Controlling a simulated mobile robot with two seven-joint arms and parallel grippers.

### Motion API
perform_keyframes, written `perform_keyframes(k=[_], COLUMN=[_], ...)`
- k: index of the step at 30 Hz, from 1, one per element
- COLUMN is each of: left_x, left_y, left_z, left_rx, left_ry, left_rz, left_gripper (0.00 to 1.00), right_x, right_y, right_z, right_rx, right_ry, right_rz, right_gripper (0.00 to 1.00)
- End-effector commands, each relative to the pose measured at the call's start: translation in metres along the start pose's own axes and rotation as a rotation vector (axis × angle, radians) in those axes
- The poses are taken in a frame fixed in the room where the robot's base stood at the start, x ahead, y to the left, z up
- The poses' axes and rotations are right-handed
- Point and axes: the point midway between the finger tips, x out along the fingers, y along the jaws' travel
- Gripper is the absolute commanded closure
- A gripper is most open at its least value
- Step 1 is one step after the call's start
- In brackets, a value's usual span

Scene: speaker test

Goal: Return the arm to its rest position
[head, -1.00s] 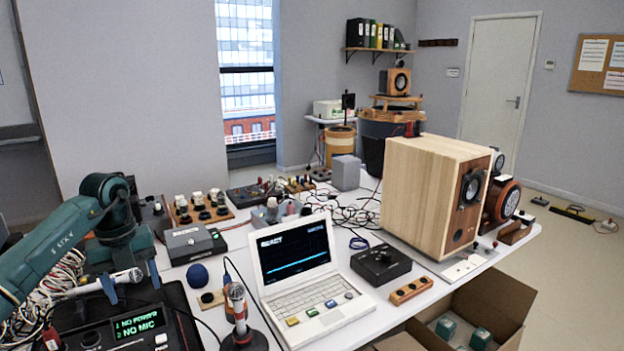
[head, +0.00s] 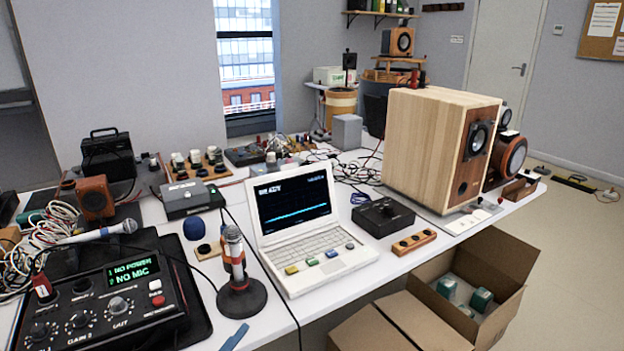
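My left arm no longer shows at the left of the head view. A blue strip at the bottom edge looks like one fingertip of my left gripper (head: 235,337). The rest of that gripper is out of frame, so its opening cannot be told. My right gripper is not in view. A silver microphone with a blue band (head: 95,232) lies tilted behind the black mixer (head: 155,323), over or beside a bundle of cables. The mixer's green display (head: 131,271) reads "1 NO POWER" and "2 NO MIC".
An upright microphone on a round base (head: 240,285) stands near the fingertip. A white laptop (head: 305,262), black box (head: 383,216) and large wooden speaker (head: 428,150) stand to the right. An open carton (head: 515,265) is below the table's front edge.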

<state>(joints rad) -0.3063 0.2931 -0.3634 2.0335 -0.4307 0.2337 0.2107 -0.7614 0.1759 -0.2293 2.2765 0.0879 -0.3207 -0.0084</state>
Motion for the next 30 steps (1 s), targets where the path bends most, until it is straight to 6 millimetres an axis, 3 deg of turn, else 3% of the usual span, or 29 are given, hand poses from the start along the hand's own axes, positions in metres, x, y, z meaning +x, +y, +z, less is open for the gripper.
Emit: perform_keyframes(k=[1,6,16,18,30], left_x=[-0.019,-0.067,-0.147,-0.137,-0.130], left_y=[0.002,0.008,0.041,0.033,0.022], left_z=[0.015,0.044,0.072,0.059,0.038], left_rx=[-0.077,-0.263,-0.536,-0.518,-0.483], left_ry=[-0.089,-0.323,-0.662,-0.669,-0.797], left_rz=[-0.051,-0.146,-0.190,-0.183,-0.152], left_gripper=[0.38,0.38,0.38,0.38,0.38], right_x=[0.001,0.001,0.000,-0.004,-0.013], right_y=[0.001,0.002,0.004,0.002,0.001], right_z=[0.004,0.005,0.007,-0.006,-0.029], right_rx=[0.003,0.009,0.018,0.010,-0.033], right_ry=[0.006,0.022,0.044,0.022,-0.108], right_rz=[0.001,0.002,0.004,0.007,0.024], right_gripper=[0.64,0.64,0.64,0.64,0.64])
